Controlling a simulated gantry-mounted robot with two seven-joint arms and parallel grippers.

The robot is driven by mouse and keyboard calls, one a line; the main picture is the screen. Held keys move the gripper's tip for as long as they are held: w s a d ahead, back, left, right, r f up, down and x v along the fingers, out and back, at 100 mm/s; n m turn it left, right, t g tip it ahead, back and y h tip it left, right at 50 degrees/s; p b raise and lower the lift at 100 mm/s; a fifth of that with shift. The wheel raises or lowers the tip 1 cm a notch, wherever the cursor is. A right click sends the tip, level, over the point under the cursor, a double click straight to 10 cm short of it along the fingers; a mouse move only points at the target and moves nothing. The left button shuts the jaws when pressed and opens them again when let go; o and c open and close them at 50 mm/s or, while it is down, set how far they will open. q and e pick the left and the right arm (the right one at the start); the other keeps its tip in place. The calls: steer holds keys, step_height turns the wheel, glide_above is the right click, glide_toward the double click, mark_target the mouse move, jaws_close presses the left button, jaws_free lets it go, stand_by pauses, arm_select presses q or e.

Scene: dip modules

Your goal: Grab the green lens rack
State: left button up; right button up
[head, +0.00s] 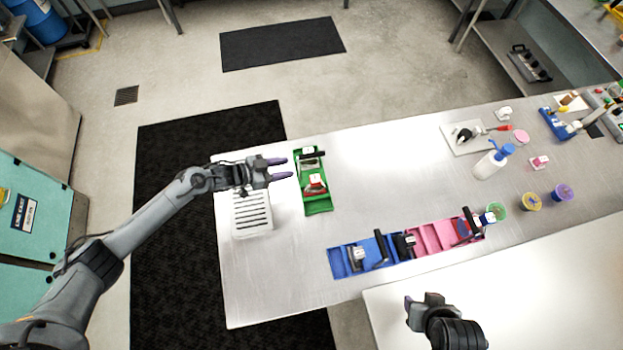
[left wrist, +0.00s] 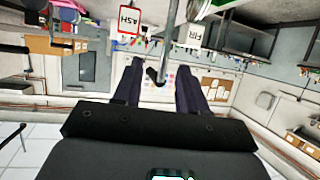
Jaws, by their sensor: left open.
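The green lens rack (head: 318,206) lies on the metal table near its left end in the head view. It holds a red-and-white piece and dark pieces. My left gripper (head: 281,168) is open and empty, just left of the rack, its two purple-grey fingers pointing right toward it. It appears above the table; whether it touches the rack cannot be told. In the left wrist view the open fingers (left wrist: 160,85) show with nothing between them, and the rack is not seen. My right gripper (head: 424,300) is at the bottom right, partly seen, over a white surface.
A white slotted tray (head: 251,228) sits below my left gripper. Blue (head: 340,262) and pink (head: 431,240) racks stand in a row at the table's front. A white bottle (head: 487,165) and several small coloured cups stand farther right. The table's middle is clear.

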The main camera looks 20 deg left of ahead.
arm_select(q)
steer(key=shift+w+d+f+b, duration=0.25)
steer(key=shift+w+f+b, duration=0.15)
steer(key=shift+b, duration=0.2)
arm_select(e)
steer(key=shift+a+f, duration=0.1)
steer(key=shift+f, duration=0.55)
step_height(320, 180, down, 3)
steer(key=b, duration=0.2)
steer(key=shift+r+b, duration=0.15)
steer(key=shift+b, duration=0.2)
steer(key=shift+f+b, duration=0.35)
arm_select(q)
steer(key=x, duration=0.4)
steer(key=shift+w+a+f, duration=0.1)
steer(key=shift+w+f, duration=0.05)
jaws_close()
